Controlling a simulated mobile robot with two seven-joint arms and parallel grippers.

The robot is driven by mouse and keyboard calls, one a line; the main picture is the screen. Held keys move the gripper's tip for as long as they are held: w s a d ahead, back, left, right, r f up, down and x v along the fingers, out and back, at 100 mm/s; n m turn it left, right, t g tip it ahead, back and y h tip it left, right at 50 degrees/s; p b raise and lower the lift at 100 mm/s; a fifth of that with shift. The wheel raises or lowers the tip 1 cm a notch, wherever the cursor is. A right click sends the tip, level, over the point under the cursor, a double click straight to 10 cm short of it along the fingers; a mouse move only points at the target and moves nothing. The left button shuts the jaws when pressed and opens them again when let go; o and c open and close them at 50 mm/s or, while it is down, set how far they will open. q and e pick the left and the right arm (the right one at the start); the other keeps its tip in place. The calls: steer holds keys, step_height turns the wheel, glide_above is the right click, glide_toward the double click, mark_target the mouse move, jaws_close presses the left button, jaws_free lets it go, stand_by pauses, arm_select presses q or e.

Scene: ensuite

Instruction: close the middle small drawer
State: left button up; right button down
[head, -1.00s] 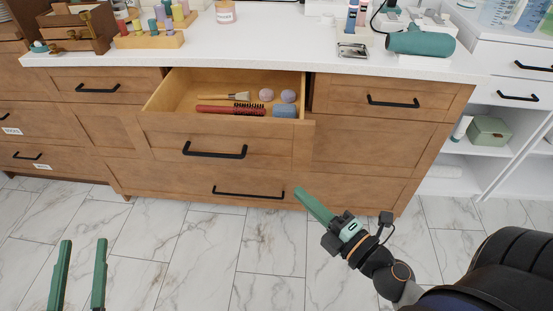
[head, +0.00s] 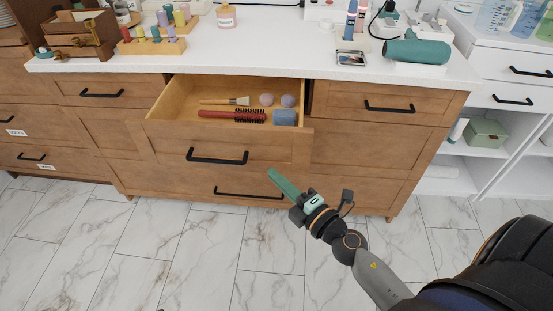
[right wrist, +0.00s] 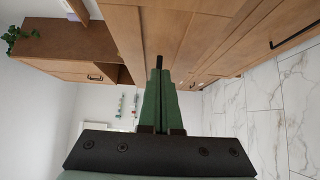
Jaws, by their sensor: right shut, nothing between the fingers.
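The middle small drawer (head: 165,142) stands pulled open in the top row of the wooden cabinet, with a black bar handle (head: 217,157) on its front. Inside lie a red hairbrush (head: 230,115), a wooden-handled brush (head: 225,101), two small round items and a blue block (head: 284,117). My right gripper (head: 273,174) is shut and empty, in front of the cabinet, to the right of and below the handle in the picture. Its closed green fingers (right wrist: 158,97) point along wooden fronts in the right wrist view. Contact with the drawer cannot be made out. My left gripper is out of view.
The drawer to the right (head: 390,99) and the drawer to the left (head: 103,88) are shut. A lower drawer handle (head: 248,193) lies below. The white countertop (head: 270,52) holds a teal hair dryer (head: 416,50) and bottles. The marble floor (head: 200,250) in front is clear.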

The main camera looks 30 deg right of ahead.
mark_target(266, 153)
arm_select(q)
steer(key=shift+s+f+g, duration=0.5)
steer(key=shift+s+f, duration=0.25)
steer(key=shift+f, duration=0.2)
arm_select(e)
steer(key=shift+w+d, duration=0.35)
steer(key=shift+w, duration=0.4)
steer(key=shift+w+d, duration=0.3)
steer(key=shift+w, duration=0.4)
steer(key=shift+w+d, duration=0.35)
steer(key=shift+w, duration=0.4)
steer(key=shift+w, duration=0.1)
